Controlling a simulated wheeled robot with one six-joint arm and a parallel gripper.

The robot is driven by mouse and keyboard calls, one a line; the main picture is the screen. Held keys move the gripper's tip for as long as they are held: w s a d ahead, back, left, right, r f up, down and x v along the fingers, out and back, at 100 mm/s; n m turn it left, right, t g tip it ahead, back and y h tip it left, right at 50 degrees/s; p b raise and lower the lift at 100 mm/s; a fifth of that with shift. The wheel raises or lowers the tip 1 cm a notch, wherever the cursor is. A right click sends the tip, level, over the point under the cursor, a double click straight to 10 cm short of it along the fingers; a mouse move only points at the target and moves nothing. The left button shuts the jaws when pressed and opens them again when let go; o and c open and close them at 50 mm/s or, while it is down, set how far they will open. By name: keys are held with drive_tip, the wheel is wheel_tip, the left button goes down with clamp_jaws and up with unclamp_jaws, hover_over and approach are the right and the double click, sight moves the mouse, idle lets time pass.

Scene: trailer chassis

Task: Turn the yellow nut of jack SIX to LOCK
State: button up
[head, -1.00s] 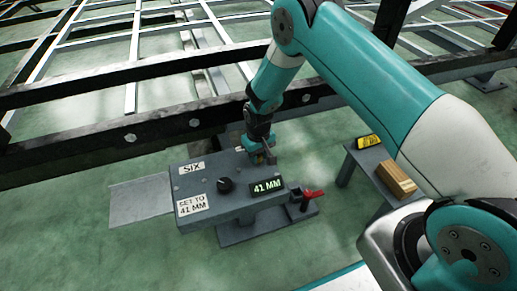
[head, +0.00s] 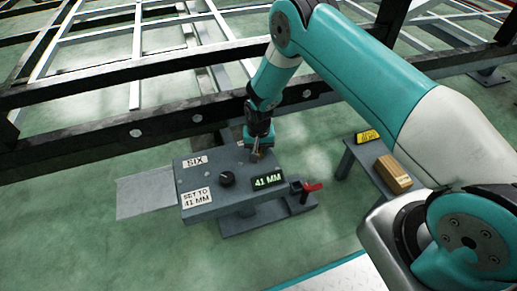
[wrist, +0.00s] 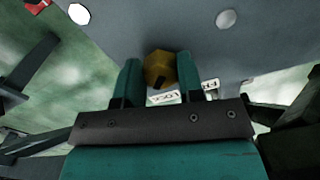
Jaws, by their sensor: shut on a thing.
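The jack SIX unit (head: 222,200) is a grey box with a SIX label (head: 195,161), a SET TO 41 MM label (head: 196,198) and a display (head: 267,180) reading 41 MM. In the wrist view, the yellow nut (wrist: 159,67) sits between the two green fingers of my gripper (wrist: 160,76), which is shut on it. In the head view, my gripper (head: 258,152) is at the unit's far right corner, where the nut is mostly hidden. Small white labels (wrist: 165,97) beside the nut are upside down and partly covered, so I cannot read them surely.
A black knob (head: 227,179) is on the unit's top and a red handle (head: 313,187) at its right end. A small grey table (head: 357,158) at right holds a yellow device (head: 368,137) and a wooden block (head: 393,173). Dark chassis beams (head: 90,142) run behind.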

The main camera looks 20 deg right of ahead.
sight(259, 151)
drive_tip(key=o, duration=0.9)
drive_tip(key=shift+o, duration=0.2)
wheel_tip(259, 151, up, 17)
drive_tip(key=p, duration=0.6)
drive_tip(key=shift+r, duration=0.2)
